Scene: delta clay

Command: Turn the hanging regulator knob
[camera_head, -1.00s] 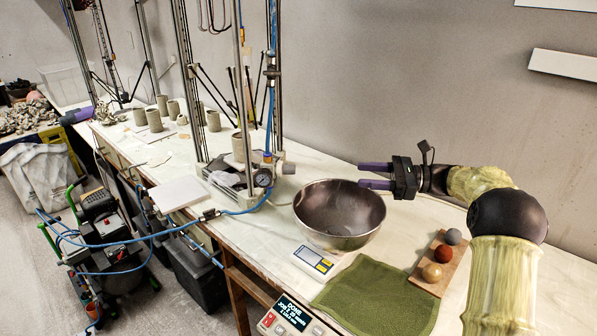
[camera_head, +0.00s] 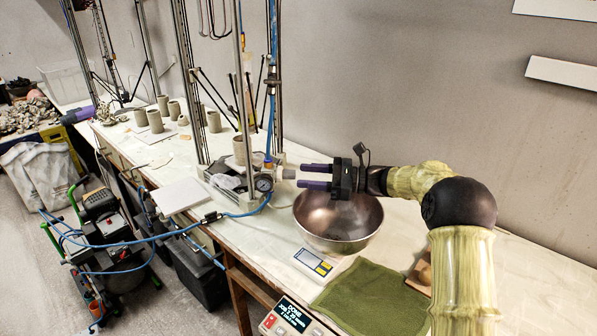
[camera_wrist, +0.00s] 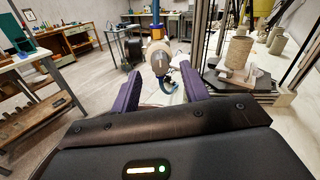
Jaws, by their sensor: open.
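The regulator knob (camera_head: 288,173) is a small pale grey cylinder to the right of the round pressure gauge (camera_head: 264,183), hanging at the frame post with a blue hose. My gripper (camera_head: 302,176) is open, its two purple fingers pointing left at the knob, with the fingertips just short of it. In the wrist view the knob (camera_wrist: 158,50) faces me, roughly centred between the fingertips (camera_wrist: 160,72) and slightly above them. Nothing is held. Whether the tips overlap the knob in depth is hard to tell.
A steel bowl (camera_head: 338,228) stands under my gripper. Tall metal frame posts (camera_head: 245,110) and clay cups (camera_head: 214,121) stand beyond the knob.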

